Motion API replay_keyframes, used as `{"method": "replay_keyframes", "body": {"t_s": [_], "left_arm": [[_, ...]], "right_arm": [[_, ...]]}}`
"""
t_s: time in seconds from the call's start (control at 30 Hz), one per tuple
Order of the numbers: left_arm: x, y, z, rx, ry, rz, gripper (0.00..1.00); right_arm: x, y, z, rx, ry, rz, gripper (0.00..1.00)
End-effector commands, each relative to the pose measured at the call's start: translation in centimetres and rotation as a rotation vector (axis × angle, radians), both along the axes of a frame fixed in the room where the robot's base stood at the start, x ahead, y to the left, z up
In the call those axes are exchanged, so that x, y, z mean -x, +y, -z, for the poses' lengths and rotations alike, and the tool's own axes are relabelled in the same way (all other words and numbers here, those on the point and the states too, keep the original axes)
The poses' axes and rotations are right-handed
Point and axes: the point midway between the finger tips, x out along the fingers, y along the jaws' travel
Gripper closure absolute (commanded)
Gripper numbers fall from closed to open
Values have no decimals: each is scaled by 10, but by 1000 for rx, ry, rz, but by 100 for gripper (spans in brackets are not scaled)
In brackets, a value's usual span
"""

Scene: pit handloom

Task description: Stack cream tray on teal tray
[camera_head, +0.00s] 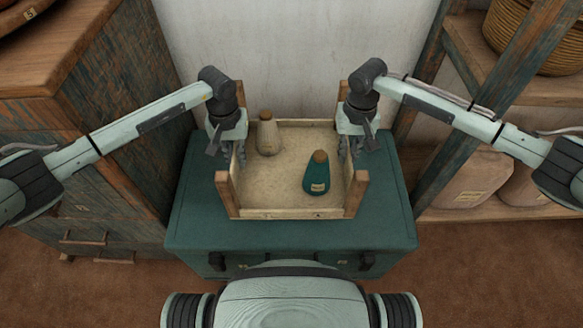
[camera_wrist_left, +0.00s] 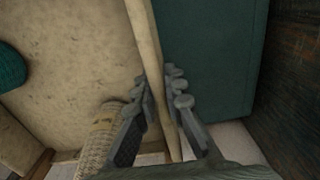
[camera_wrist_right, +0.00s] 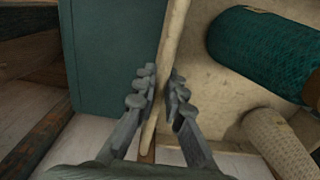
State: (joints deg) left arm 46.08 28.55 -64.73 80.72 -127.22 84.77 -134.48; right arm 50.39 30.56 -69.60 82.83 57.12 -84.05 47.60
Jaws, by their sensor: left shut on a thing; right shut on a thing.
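The cream tray (camera_head: 285,186) is a shallow open box with wooden corner posts, level over a teal-topped chest. It holds a cream cone (camera_head: 268,134) at the back left and a teal cone (camera_head: 317,176) at the front right, both upright. My left gripper (camera_head: 238,152) is shut on the tray's left wall, which runs between its fingers in the left wrist view (camera_wrist_left: 148,50). My right gripper (camera_head: 349,150) is shut on the right wall, also in the right wrist view (camera_wrist_right: 176,35). I see no separate teal tray. I cannot tell whether the cream tray touches the surface below.
The teal chest top (camera_head: 200,225) is bare around the cream tray. A wooden drawer cabinet (camera_head: 85,130) stands at the left. Shelves with a basket (camera_head: 540,40) and sacks (camera_head: 470,178) stand at the right. A pale wall (camera_head: 295,60) is behind.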

Motion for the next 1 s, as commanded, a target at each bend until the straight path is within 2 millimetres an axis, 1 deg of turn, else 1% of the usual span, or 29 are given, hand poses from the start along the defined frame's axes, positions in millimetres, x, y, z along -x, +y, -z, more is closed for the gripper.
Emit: {"method": "replay_keyframes", "body": {"t_s": [0.03, 0.83, 1.0], "left_arm": [[0, 1, -4, -2, -1, -1, 100], [0, 1, -4, -2, -1, -1, 100], [2, 2, -11, -2, -1, -1, 100]], "right_arm": [[-1, -1, -4, 1, -1, 1, 100], [-1, -1, -4, 2, -1, 2, 100], [2, -1, -11, 1, -1, 1, 100]]}}
